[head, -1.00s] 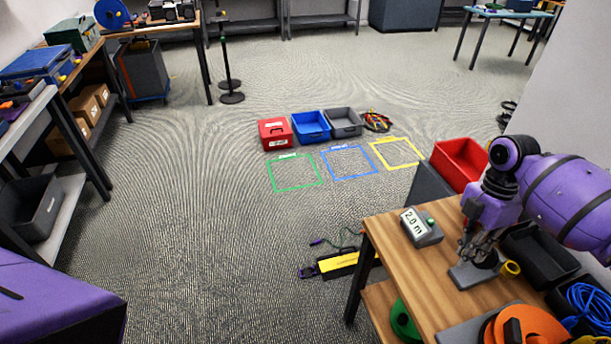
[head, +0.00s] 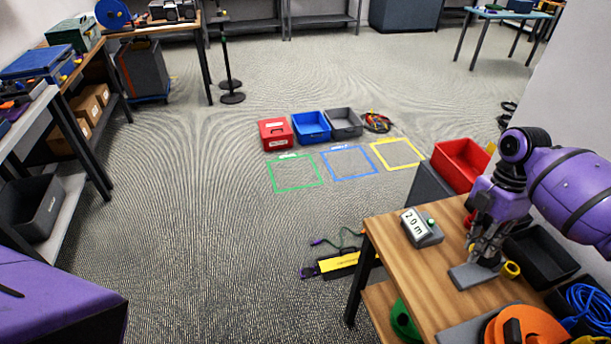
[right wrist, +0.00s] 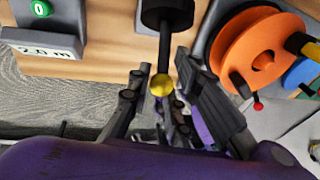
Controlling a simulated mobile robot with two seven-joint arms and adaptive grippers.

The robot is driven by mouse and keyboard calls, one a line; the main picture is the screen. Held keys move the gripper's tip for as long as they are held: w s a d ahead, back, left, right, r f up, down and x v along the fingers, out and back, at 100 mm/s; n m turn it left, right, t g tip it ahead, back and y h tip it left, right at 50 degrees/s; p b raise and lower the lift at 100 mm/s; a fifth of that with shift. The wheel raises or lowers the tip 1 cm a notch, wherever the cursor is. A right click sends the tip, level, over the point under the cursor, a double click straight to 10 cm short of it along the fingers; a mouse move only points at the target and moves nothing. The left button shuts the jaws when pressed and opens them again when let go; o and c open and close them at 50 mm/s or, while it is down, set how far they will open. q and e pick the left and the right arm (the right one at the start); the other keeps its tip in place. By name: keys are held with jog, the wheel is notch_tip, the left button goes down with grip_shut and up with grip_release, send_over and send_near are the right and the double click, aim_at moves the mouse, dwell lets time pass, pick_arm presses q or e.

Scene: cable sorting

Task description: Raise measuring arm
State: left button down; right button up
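The measuring device's display box (head: 421,227) reads 2.0 m and has a green button; it is on the wooden table. A grey base plate (head: 470,277) lies right of it, with a yellow knob (head: 511,269) beside my right gripper (head: 482,247), just above the plate. In the right wrist view, a dark rod (right wrist: 164,50) runs from a black block to a yellow round end (right wrist: 162,85). The open fingers of my right gripper (right wrist: 170,98) stand on either side of this end; I cannot tell whether they touch it. My left gripper is out of view.
An orange cable reel (head: 525,328), a coiled blue cable (head: 588,305) and a black bin (head: 540,252) crowd the right of the table (head: 425,290). A red bin (head: 460,163) stands behind it. A yellow-and-black device (head: 338,263) lies on the floor.

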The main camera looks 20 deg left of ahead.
jog(key=shift+o, duration=1.4)
jog(key=shift+w+d+r, duration=0.1)
jog(key=shift+w+d, duration=0.1)
jog(key=shift+d, duration=0.25)
jog(key=shift+w+d+r, duration=0.1)
jog(key=shift+w+d, duration=0.05)
jog(key=shift+d, duration=0.3)
jog(key=shift+w+d+f, duration=0.15)
jog(key=shift+d+f, duration=0.1)
jog(key=shift+f, duration=0.05)
jog(key=shift+a, duration=0.15)
jog(key=shift+a+r, duration=0.25)
jog(key=shift+r, duration=0.25)
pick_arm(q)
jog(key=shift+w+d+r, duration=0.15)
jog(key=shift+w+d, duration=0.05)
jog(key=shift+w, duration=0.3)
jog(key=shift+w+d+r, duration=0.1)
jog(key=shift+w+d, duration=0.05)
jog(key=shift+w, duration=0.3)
pick_arm(e)
jog(key=v, duration=1.1)
jog(key=shift+d, duration=0.25)
